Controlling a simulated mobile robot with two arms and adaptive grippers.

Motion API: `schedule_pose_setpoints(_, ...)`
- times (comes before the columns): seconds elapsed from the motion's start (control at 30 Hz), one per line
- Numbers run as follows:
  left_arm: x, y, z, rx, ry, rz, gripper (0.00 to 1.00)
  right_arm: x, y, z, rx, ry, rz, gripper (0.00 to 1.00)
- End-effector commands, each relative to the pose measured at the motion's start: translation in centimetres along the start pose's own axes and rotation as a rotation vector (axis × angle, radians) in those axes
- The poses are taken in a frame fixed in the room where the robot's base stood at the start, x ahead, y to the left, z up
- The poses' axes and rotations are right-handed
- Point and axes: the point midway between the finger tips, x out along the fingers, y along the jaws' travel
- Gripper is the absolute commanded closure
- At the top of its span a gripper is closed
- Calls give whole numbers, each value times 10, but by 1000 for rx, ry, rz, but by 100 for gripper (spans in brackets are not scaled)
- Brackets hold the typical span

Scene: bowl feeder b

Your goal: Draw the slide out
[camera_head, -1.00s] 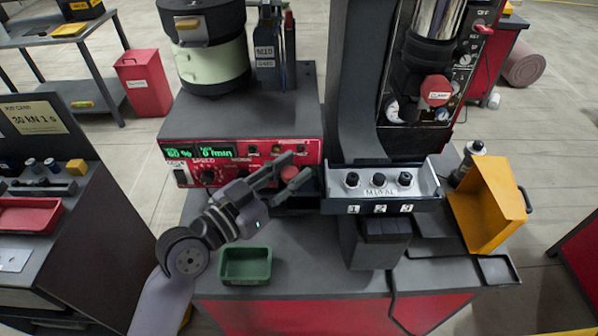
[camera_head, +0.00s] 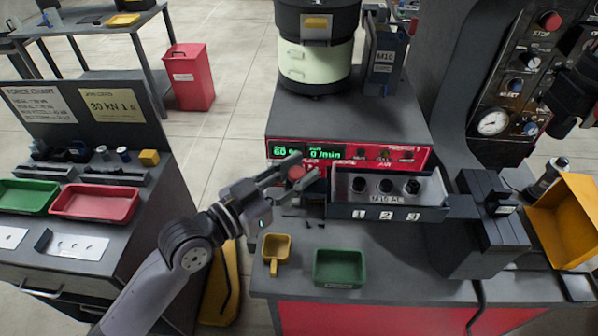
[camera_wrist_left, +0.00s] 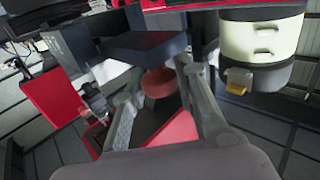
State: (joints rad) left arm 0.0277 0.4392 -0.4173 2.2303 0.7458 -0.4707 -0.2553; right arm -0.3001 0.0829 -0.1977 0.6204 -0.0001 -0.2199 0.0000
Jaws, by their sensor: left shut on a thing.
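The slide (camera_head: 388,208) is a dark tray with a light label strip, the numbers 1, 2, 3 on its front and several dark round pieces standing in it. It sits in front of the red control box, to the left of a dark block (camera_head: 490,235), with its right end at that block. My left gripper (camera_head: 296,176) is shut on the red knob at the slide's left end. In the left wrist view the red knob (camera_wrist_left: 160,84) shows between the two fingers. My right gripper is not in view.
A green bin (camera_head: 339,282) and a yellow scoop (camera_head: 276,252) lie on the bench below the slide. A feeder bowl (camera_head: 316,62) stands on the control box (camera_head: 345,118). An orange guard (camera_head: 568,222) is at right. A side table with trays is at left.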

Motion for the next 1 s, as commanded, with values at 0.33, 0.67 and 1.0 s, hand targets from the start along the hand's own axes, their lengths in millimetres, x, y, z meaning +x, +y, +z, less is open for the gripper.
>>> schedule_pose_setpoints(0.33,-1,-3,-1,3,1,-5,100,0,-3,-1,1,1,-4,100)
schedule_pose_setpoints(0.67,-1,-3,-1,4,1,-5,62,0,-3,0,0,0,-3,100)
schedule_pose_setpoints(1.0,-1,-1,0,1,1,-2,54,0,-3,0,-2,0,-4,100)
